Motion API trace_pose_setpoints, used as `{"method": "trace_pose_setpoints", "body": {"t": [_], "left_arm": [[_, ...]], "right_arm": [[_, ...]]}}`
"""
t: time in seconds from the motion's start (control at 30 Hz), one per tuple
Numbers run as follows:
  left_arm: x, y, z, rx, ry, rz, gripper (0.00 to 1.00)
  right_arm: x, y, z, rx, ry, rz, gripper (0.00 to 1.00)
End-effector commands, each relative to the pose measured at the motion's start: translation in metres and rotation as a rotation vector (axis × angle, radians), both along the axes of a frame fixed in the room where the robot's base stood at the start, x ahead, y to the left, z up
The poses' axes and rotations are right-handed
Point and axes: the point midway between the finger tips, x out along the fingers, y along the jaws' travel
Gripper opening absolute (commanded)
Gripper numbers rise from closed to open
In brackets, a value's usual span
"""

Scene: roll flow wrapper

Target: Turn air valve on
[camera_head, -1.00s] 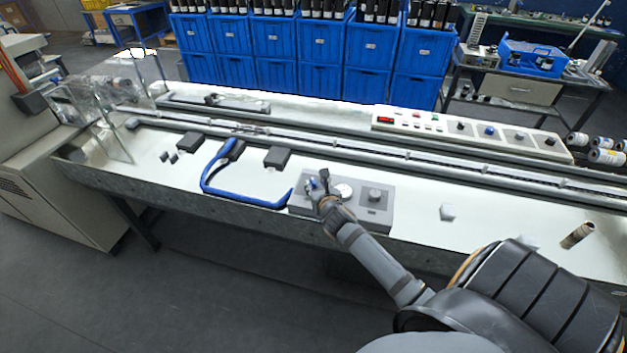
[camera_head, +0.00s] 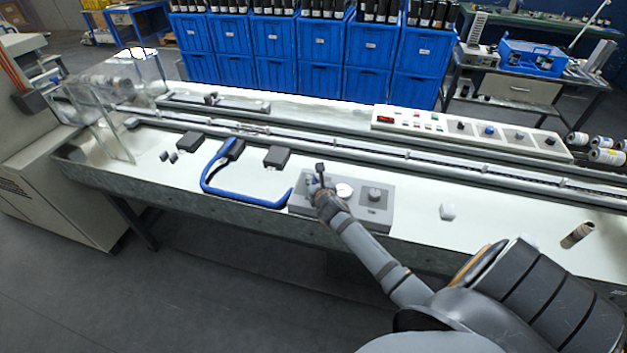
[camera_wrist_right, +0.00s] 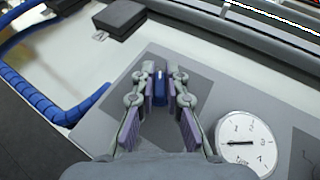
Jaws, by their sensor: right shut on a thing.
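The air valve's small blue handle (camera_wrist_right: 159,88) sits on a dark square plate of the grey panel box (camera_head: 376,215). In the right wrist view it stands upright between the two fingers of my right gripper (camera_wrist_right: 160,92), which is shut on it. In the head view my right gripper (camera_head: 318,182) covers most of the valve. A round white gauge (camera_wrist_right: 246,143) with a dark needle is just right of the gripper; it also shows in the head view (camera_head: 344,190). My left gripper is not in view.
A blue hose (camera_head: 212,187) curves left of the panel. A dark knob (camera_head: 375,194) is on the panel's right. Dark blocks (camera_head: 277,156) and a long rail (camera_head: 400,157) lie behind.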

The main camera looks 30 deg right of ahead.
Motion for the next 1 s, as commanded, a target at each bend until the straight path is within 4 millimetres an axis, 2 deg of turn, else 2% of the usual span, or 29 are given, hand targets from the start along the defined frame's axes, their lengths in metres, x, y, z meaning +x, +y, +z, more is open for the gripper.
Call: {"method": "trace_pose_setpoints", "body": {"t": [0.37, 1.0], "left_arm": [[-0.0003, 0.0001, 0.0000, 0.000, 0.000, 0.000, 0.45], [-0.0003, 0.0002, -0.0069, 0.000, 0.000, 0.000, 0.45]], "right_arm": [[0.0006, 0.0015, 0.0002, 0.002, -0.002, -0.074, 0.00], [0.0029, 0.0029, 0.0000, 0.002, -0.002, -0.630, 0.00]]}}
